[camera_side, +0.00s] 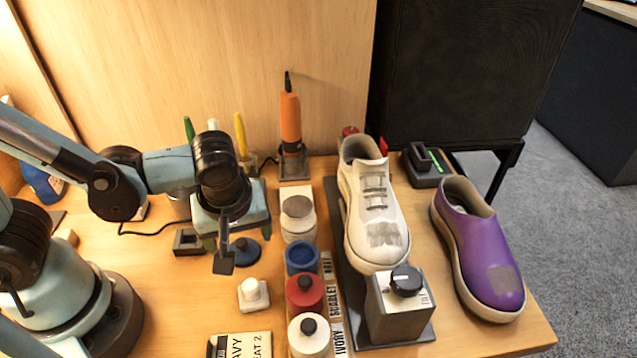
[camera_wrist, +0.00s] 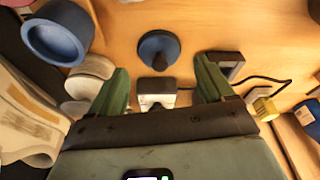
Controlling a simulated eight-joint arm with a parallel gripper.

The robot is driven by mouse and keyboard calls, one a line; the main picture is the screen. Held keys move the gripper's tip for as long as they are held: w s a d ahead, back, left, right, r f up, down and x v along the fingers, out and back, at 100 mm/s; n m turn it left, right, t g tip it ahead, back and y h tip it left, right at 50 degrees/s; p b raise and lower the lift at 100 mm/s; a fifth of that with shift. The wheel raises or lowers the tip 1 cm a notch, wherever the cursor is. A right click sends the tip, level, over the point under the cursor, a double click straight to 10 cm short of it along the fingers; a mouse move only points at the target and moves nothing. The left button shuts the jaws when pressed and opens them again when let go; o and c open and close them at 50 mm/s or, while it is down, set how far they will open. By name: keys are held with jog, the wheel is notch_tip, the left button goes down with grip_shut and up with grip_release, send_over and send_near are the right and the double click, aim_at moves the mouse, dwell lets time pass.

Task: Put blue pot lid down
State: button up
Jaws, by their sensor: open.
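The blue pot lid (camera_side: 245,251) lies flat on the wooden table, with its dark knob upward. In the wrist view the lid (camera_wrist: 158,49) shows in full just beyond my fingertips, roughly centred between them. My gripper (camera_side: 229,247) is open and points down beside the lid. The two green fingers (camera_wrist: 160,80) are spread and nothing is held between them. The blue pot (camera_side: 302,258) stands uncovered to the right of the lid in the side view; its open rim (camera_wrist: 50,30) also shows in the wrist view.
The blue pot's row includes a grey-topped pot (camera_side: 298,217), a lidded red pot (camera_side: 305,295) and a lidded white pot (camera_side: 309,336). A white-knobbed block (camera_side: 254,293) and a dark block (camera_side: 188,241) flank the lid. A white sneaker (camera_side: 374,207) stands beyond the row.

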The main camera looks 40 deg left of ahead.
jog(key=v, duration=0.8)
jog(key=shift+r, duration=0.4)
jog(key=shift+s, duration=0.1)
jog(key=w+a+r+m+t+h, duration=0.25)
jog(key=w+m+t+h, duration=0.25)
jog(key=w+m, duration=0.25)
jog(key=s+a+f+m+y, duration=0.1)
jog(key=a+m+y, duration=0.1)
jog(key=a, duration=0.5)
jog(key=shift+a+m, duration=0.4)
jog(key=shift+m, duration=0.45)
